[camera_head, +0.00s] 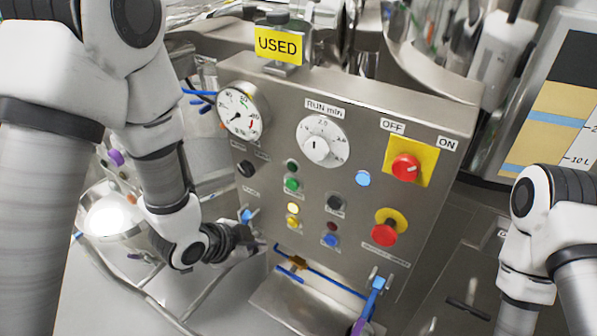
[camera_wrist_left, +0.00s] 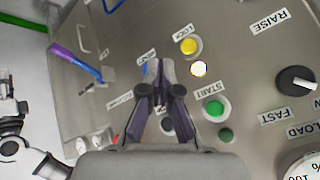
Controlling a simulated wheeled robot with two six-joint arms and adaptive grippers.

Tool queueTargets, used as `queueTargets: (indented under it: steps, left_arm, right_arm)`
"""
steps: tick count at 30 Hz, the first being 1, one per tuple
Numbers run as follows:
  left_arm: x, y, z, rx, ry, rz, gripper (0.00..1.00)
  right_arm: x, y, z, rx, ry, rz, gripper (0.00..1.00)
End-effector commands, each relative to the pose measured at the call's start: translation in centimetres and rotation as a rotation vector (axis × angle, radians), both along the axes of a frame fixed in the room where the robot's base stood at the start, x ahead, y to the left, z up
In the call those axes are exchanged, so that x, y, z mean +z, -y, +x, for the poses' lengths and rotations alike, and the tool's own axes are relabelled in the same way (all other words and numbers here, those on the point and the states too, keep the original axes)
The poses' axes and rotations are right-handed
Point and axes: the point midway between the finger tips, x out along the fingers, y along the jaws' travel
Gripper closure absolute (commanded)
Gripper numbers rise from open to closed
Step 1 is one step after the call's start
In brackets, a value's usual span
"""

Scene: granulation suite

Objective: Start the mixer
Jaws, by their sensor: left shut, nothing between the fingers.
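The mixer's steel control panel (camera_head: 330,110) fills the middle of the head view. A bright green button (camera_head: 292,184) sits on its left half, below a darker green round part (camera_head: 292,166). In the left wrist view the same green button (camera_wrist_left: 213,109) is beside a START label (camera_wrist_left: 200,88). My left gripper (camera_head: 260,241) is shut and empty by the panel's lower left, below and left of the green button. In the left wrist view its fingertips (camera_wrist_left: 154,68) are left of the green button; contact with the panel cannot be told. My right gripper is out of view.
A red switch (camera_head: 405,167) is labelled OFF and ON. A red button (camera_head: 384,232) on a yellow disc is below it. A yellow lamp (camera_head: 293,208) glows above a yellow button (camera_head: 293,222). A RUN min dial (camera_head: 323,141) and gauge (camera_head: 241,114) are higher. Blue-handled fittings (camera_head: 376,285) protrude at the lower edge.

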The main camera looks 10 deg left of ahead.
Motion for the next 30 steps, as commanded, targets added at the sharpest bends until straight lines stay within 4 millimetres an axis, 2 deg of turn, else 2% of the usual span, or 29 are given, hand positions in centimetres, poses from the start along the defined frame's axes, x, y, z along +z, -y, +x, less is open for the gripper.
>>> queueTargets:
  steps: [1, 3, 6, 20, 30]
  left_arm:
    - [2.4, 0.0, 0.6, -0.001, 0.032, 0.002, 1.00]
    - [4.1, 0.1, 1.2, -0.002, 0.064, 0.004, 1.00]
    - [5.3, 0.1, 1.7, -0.002, 0.089, 0.004, 1.00]
    - [5.6, 0.2, 2.2, -0.001, 0.094, 0.005, 1.00]
    - [5.7, 1.7, 6.2, -0.003, 0.095, 0.006, 1.00]
  right_arm:
    - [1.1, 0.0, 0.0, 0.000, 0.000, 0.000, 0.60]
    - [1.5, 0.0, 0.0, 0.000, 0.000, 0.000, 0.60]
    - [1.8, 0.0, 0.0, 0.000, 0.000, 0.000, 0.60]
    - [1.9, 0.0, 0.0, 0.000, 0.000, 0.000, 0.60]
    - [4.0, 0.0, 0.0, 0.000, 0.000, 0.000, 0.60]
